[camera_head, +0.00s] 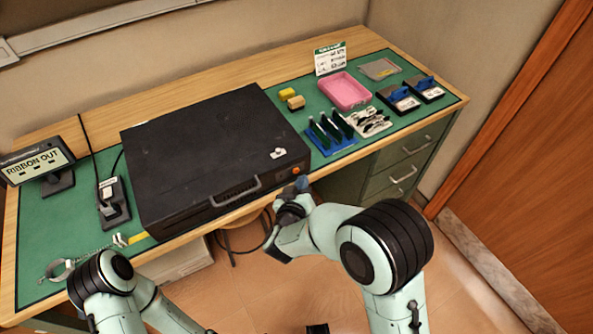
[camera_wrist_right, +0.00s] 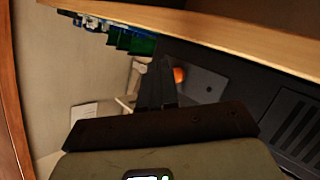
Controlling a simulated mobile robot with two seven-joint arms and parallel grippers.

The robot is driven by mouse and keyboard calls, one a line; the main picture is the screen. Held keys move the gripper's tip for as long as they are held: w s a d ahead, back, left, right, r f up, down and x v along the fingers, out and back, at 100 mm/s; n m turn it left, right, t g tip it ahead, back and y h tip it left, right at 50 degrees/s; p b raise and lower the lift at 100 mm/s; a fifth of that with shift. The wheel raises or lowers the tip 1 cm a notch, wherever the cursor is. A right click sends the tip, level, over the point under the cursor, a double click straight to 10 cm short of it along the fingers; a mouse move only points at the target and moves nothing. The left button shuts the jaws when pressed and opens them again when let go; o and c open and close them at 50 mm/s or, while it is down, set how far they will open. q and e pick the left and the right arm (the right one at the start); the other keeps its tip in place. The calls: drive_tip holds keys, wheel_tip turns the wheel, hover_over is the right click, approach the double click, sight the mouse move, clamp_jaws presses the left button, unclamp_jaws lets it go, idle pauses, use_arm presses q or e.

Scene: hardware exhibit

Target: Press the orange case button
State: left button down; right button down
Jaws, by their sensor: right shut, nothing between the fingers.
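A black case (camera_head: 205,155) lies closed on the green mat, with a handle on its front side. Its round orange case button (camera_head: 298,170) is at the right end of that front side. The button also shows in the wrist view (camera_wrist_right: 180,76), just right of the dark fingers. My right gripper (camera_head: 301,184) is just below and in front of the button in the head view. In the wrist view my right gripper (camera_wrist_right: 163,68) is shut and empty. I cannot tell whether the fingers touch the case. My left arm enters at the lower left; its gripper is not in view.
A "RIBBON OUT" display (camera_head: 38,163) and a black device (camera_head: 113,204) stand left of the case. A blue rack with green boards (camera_head: 331,133), a pink tray (camera_head: 345,91) and a sign (camera_head: 330,58) are to the right. Open floor lies in front of the desk.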

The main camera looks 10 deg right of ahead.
drive_tip(key=shift+w, duration=0.15)
drive_tip(key=shift+w+a+p, duration=0.15)
drive_tip(key=shift+w+p, duration=0.1)
drive_tip(key=shift+p, duration=0.1)
drive_tip(key=shift+w+a, duration=0.15)
drive_tip(key=shift+w, duration=0.25)
idle(0.6)
drive_tip(key=shift+s, duration=0.15)
drive_tip(key=shift+s+d+p, duration=0.3)
drive_tip(key=shift+s, duration=0.35)
drive_tip(key=shift+s+d, duration=0.3)
drive_tip(key=shift+s, duration=0.5)
drive_tip(key=shift+s+d, duration=0.25)
drive_tip(key=shift+s, duration=0.5)
drive_tip(key=shift+s+d, duration=0.3)
drive_tip(key=shift+s, duration=0.5)
